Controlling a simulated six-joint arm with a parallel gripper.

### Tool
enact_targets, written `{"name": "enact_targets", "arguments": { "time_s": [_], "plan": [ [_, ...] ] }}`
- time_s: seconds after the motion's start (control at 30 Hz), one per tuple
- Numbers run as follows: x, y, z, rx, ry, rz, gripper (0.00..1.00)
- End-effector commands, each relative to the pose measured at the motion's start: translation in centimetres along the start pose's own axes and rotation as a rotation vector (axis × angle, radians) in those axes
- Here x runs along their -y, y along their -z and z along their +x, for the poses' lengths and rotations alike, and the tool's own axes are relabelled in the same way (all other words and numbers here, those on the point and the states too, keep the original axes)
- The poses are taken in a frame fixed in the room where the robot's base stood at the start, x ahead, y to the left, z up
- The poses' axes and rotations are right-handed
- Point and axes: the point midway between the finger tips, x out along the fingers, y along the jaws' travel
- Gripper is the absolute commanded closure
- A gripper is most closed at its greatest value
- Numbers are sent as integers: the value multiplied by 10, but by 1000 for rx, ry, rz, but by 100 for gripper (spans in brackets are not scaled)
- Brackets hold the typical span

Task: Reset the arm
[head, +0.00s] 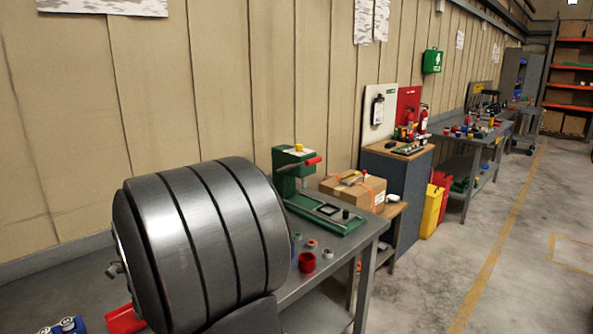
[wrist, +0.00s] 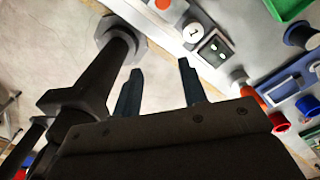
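My gripper (wrist: 160,65) shows in the wrist view with its two dark fingers spread apart. It is open, and I see nothing held between the fingers. A pale floor and the edge of a bench with small parts lie beyond the fingertips. In the head view my gripper is not seen. A large dark grey banded cylinder, which may be part of my arm, fills the lower left there and hides part of the bench.
Beyond stand a dark cabinet (head: 392,190), a yellow bin (head: 432,210) and another bench. The concrete floor (head: 520,250) at right is clear.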

Motion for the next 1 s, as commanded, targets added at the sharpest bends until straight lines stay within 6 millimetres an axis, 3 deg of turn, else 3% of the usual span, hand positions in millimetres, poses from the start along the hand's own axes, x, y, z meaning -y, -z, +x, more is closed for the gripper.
{"name": "enact_targets", "arguments": {
  "time_s": [0.63, 1.0],
  "plan": [
    [-73, -92, 6, -1, -1, -193, 61],
    [-94, -141, 41, -2, -2, -187, 61]
  ]
}}
